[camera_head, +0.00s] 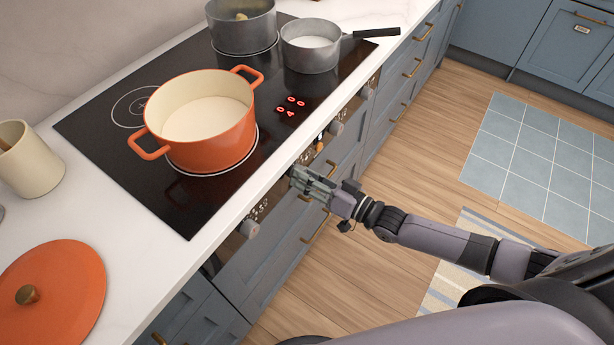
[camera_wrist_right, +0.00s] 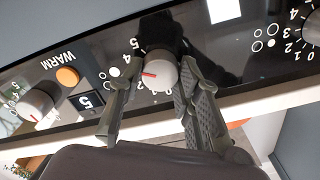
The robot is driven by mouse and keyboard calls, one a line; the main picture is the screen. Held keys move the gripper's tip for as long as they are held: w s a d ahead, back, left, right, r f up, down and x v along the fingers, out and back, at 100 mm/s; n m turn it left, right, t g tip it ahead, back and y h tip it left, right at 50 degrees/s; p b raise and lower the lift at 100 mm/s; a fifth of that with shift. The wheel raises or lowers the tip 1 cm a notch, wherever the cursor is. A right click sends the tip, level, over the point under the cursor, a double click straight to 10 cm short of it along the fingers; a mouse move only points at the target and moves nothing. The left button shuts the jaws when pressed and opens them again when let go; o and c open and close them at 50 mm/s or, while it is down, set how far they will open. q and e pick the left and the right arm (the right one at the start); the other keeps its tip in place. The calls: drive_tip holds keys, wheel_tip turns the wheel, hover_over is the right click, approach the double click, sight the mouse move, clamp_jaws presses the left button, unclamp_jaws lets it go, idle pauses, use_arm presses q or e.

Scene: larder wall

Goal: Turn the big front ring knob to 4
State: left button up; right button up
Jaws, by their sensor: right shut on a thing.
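In the right wrist view, a pale round control knob (camera_wrist_right: 158,77) with a red pointer line sits on the black panel, between the two fingers of my right gripper (camera_wrist_right: 152,88). The view is turned over; the pointer points to the left of the picture, and part of the number scale is hidden by the fingers. In the head view my right gripper (camera_head: 300,178) is at the oven's front panel and hides that knob. Red digits (camera_head: 290,106) glow on the hob: several zeros and one 4. My left gripper is out of view.
Other knobs stand along the panel, one near (camera_head: 249,229) and one farther back (camera_head: 336,128). An orange pot (camera_head: 212,150) and two grey pans stand on the black hob. An orange lid (camera_head: 60,290) and a cream crock (camera_head: 38,172) are on the counter. Drawer handles project below.

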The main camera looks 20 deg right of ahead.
drive_tip(key=shift+f, duration=0.1)
drive_tip(key=o, duration=1.2)
drive_tip(key=shift+c, duration=0.2)
drive_tip(key=v, duration=1.2)
drive_tip(key=shift+d, duration=0.1)
